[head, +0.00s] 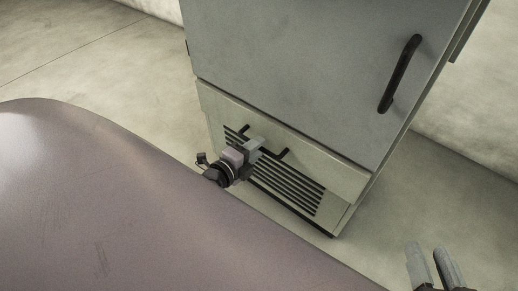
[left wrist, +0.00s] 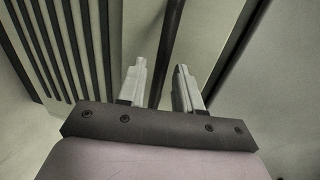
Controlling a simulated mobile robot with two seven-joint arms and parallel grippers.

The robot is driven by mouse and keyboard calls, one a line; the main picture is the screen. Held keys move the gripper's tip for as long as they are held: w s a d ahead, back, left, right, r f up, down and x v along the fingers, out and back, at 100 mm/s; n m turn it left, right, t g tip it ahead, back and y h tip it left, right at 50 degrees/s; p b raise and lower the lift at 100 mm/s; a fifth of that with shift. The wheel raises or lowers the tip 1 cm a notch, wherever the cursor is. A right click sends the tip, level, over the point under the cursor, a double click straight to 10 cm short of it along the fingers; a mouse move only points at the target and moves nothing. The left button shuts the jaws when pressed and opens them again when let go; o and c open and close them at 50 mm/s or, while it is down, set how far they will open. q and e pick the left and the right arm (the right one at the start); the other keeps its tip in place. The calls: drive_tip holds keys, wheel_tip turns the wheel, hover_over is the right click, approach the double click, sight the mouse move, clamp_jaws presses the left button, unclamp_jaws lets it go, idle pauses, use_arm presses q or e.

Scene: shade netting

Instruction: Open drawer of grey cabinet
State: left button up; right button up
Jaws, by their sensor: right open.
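The grey cabinet (head: 290,60) stands upright ahead of me. Its drawer (head: 325,170) is the low front panel under the big door, and it looks flush with the body. The drawer's black bar handle (head: 281,154) is partly hidden by my left gripper (head: 256,146). In the left wrist view the handle (left wrist: 167,50) runs between the fingers of my left gripper (left wrist: 163,85), with gaps on both sides. That gripper is open. My right gripper (head: 435,265) is open and empty at the lower right, away from the cabinet.
The large upper door has a black handle (head: 400,73) and is shut. Dark vent slats (head: 290,188) lie below the drawer handle; they also show in the left wrist view (left wrist: 60,45). Bare floor (head: 70,50) lies left of the cabinet, and a wall (head: 480,125) stands behind it.

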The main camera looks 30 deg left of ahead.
use_arm(q)
drive_tip(key=shift+x, duration=0.85)
use_arm(e)
drive_tip(key=shift+d, duration=0.2)
use_arm(q)
drive_tip(key=shift+c, duration=0.3)
clamp_jaws()
drive_tip(key=shift+s, duration=0.1)
use_arm(e)
drive_tip(key=shift+r, duration=0.1)
